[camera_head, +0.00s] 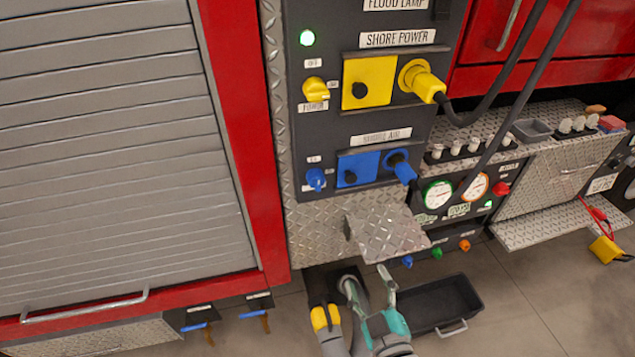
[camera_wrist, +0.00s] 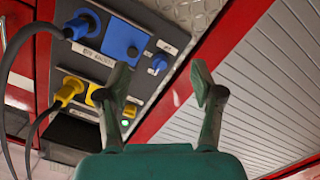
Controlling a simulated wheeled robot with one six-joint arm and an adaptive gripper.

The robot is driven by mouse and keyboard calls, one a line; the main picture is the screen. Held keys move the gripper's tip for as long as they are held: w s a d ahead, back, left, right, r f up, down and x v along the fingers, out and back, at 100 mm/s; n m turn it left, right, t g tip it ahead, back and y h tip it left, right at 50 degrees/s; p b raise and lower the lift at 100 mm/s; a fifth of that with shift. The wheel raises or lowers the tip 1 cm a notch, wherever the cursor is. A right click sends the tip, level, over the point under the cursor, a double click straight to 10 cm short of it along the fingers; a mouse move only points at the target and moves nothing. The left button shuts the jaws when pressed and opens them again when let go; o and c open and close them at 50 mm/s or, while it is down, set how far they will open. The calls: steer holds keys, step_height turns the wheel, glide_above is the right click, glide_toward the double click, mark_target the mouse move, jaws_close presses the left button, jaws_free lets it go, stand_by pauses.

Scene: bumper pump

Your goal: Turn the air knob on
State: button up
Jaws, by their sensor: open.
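The blue air knob (camera_head: 316,179) is at the lower left of the dark panel (camera_head: 345,217), left of the blue air plate (camera_head: 357,170) and its plugged blue connector (camera_head: 400,166). Small labels lie above and below the knob, too small to read surely. My gripper (camera_head: 367,284) is below the panel in the head view, open and empty, apart from the knob. In the wrist view the knob (camera_wrist: 158,66) shows just above the gap between the two open fingertips (camera_wrist: 160,85). The panel appears turned over in that view.
The yellow power knob (camera_head: 314,87) and lit green lamp (camera_head: 307,37) are above. A diamond-plate step (camera_head: 388,232) juts out between my gripper and the panel. Dark hoses (camera_head: 518,85) hang at right. A black bin (camera_head: 440,303) lies on the floor beside my arm.

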mark_target(318, 185)
steer(key=w+a+r+n+y, duration=0.35)
steer(key=w+a+r, duration=0.35)
steer(key=w+r, duration=0.25)
steer(key=shift+n+h, duration=0.35)
steer(key=shift+h, duration=0.1)
steer(key=x, duration=1.1)
steer(key=shift+f, duration=0.25)
steer(key=c, duration=1.2)
